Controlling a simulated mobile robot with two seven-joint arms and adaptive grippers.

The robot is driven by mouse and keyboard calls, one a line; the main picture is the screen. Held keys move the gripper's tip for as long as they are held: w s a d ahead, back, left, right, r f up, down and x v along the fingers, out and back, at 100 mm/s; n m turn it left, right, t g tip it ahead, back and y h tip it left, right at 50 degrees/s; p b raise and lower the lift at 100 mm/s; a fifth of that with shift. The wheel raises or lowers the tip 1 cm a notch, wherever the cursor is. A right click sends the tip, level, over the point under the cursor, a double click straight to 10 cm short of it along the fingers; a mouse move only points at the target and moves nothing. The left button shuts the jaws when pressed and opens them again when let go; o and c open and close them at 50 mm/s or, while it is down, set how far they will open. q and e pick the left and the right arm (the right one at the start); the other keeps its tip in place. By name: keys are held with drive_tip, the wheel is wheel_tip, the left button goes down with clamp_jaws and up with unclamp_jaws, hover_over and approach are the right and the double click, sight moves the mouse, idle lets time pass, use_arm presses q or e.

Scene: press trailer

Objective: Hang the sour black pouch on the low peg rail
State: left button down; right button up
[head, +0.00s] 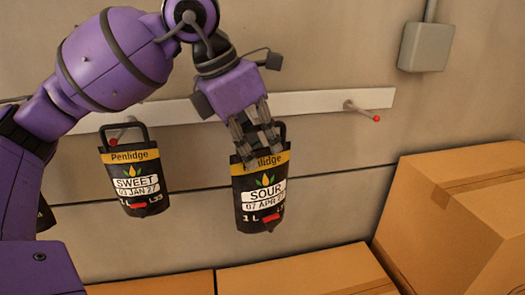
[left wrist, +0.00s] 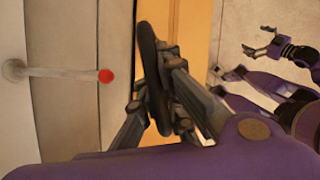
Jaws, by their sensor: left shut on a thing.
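The sour black pouch (head: 260,200) hangs upright below my left gripper (head: 258,132), in front of the wall. It has a yellow band and a white SOUR label. My left gripper is shut on its black handle (left wrist: 152,75). The low peg rail (head: 320,102) is a pale strip running behind the gripper. A bare peg with a red tip (head: 362,110) stands out to the right of the pouch. In the left wrist view a red-tipped peg (left wrist: 60,73) is left of the handle, apart from it. My right gripper (left wrist: 260,40) shows there, fingers spread and empty.
A SWEET black pouch (head: 133,178) hangs on a peg at the rail's left part. Cardboard boxes (head: 455,205) stand at the lower right, with more (head: 300,272) below the pouches. A grey box (head: 426,47) is on the wall above the rail's right end.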

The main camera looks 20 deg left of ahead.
use_arm(q)
drive_tip(key=shift+w+a+b, duration=0.3)
drive_tip(key=shift+w+a, duration=0.2)
drive_tip(key=shift+w, duration=0.3)
drive_tip(key=shift+w+a, duration=0.15)
drive_tip(key=shift+a, duration=0.05)
use_arm(e)
drive_tip(key=shift+w+a+f, duration=0.1)
drive_tip(key=shift+w+f, duration=0.1)
drive_tip(key=shift+f, duration=0.05)
use_arm(q)
drive_tip(key=shift+w+a, duration=0.1)
drive_tip(key=shift+w, duration=0.1)
use_arm(e)
drive_tip(key=shift+s+f, duration=0.1)
drive_tip(key=shift+s, duration=0.15)
